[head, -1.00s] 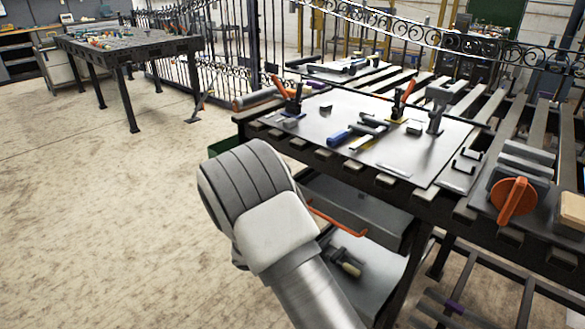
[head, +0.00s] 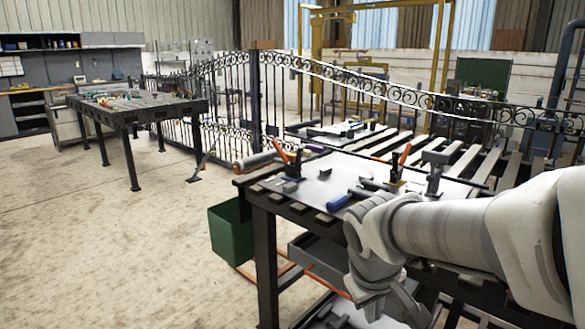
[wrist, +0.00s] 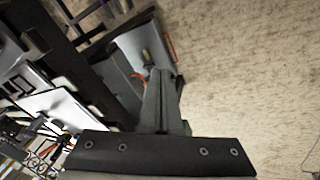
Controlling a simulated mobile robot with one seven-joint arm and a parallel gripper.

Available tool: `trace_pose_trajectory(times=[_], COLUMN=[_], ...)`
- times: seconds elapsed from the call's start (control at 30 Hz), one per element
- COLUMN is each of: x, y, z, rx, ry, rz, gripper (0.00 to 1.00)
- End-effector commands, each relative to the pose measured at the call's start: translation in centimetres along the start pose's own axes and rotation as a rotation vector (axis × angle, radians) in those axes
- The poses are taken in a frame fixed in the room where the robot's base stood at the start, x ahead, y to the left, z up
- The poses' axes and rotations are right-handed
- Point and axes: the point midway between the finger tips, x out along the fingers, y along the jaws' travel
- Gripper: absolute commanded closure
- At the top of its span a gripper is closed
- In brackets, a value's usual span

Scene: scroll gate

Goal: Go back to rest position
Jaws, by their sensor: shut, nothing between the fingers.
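In the wrist view my gripper (wrist: 163,75) is shut, with its fingers together and nothing between them. It points down beside the workbench, over its lower shelf and the floor. In the head view my arm reaches in from the right edge and bends down in front of the workbench (head: 310,222). My fingertips cannot be made out in the head view.
On the workbench lie orange-handled clamps (head: 291,162), a blue-handled tool (head: 338,202) and other tools. Behind stands an ornate iron gate (head: 225,90); another table (head: 150,112) is far left. The left floor is clear.

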Motion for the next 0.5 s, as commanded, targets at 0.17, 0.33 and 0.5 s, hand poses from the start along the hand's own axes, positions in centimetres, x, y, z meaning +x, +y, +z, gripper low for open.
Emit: trace_pose_trajectory(times=[0.17,0.33,0.5], x=[-3.8,-6.2,-7.8], y=[0.2,-0.3,-1.2], z=[3.5,6.5,8.7], rx=[0.152,0.27,0.359], ry=[0.077,0.142,0.2], rz=[-0.047,-0.086,-0.116], gripper=[1.0,1.0,1.0])
